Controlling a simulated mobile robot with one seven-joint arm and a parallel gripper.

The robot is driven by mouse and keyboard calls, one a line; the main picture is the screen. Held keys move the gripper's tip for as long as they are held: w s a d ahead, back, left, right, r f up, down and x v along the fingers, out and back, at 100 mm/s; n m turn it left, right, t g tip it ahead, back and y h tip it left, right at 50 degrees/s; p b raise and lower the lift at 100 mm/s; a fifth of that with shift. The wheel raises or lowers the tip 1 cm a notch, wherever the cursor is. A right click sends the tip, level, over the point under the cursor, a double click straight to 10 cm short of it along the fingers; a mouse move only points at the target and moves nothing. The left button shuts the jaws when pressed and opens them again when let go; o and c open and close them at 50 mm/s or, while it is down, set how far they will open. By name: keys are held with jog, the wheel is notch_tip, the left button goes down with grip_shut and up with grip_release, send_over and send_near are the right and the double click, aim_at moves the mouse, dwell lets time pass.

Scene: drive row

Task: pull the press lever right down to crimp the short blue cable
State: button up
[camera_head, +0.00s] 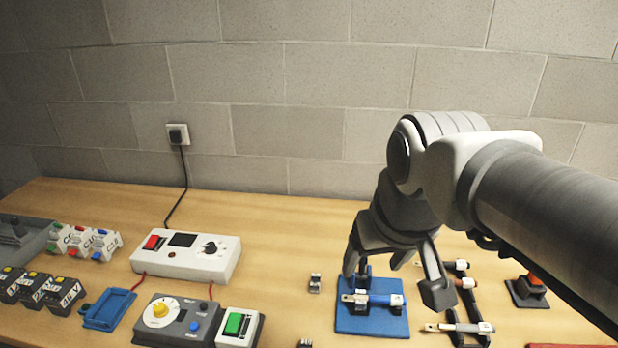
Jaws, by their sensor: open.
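The press has a flat blue base plate (372,324) near the front of the bench, with a dark upright part behind. The short blue cable (384,299) lies across it, with a pale metal lug at its left end. My gripper (394,286) points down over the press, its two fingers spread wide. One finger shows at the left by the dark upright, the other at the right beyond the cable. I cannot make out the lever; the gripper and wrist cover the area above the press. Whether a finger touches the press is not clear.
A dark rack (476,306) with several cables stands just right of the press. A red button on a dark base (531,287) is farther right. A white power supply (187,256) and a grey dial box (176,318) stand left. The back wall is grey block.

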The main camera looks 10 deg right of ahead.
jog(key=w+d+r+g+p, duration=0.1)
jog(key=w+r, duration=0.1)
jog(key=w, duration=0.4)
jog(key=w+d+r+g+p, duration=0.1)
jog(key=w+d+r, duration=0.1)
jog(key=w, duration=0.4)
jog(key=w+d+f+g+p, duration=0.1)
jog(key=w, duration=0.3)
jog(key=w+d+f+g+p, duration=0.1)
jog(key=w+d+f, duration=0.1)
jog(key=w, duration=0.1)
jog(key=w+d+f, duration=0.2)
jog(key=w, duration=0.2)
jog(key=shift+w+d+f+m+g+p, duration=0.2)
jog(key=shift+w+f+m+g+p, duration=0.1)
jog(key=shift+m+g+p, duration=0.1)
notch_tip(320, 180, down, 17)
jog(key=shift+a+r, duration=0.15)
grip_shut()
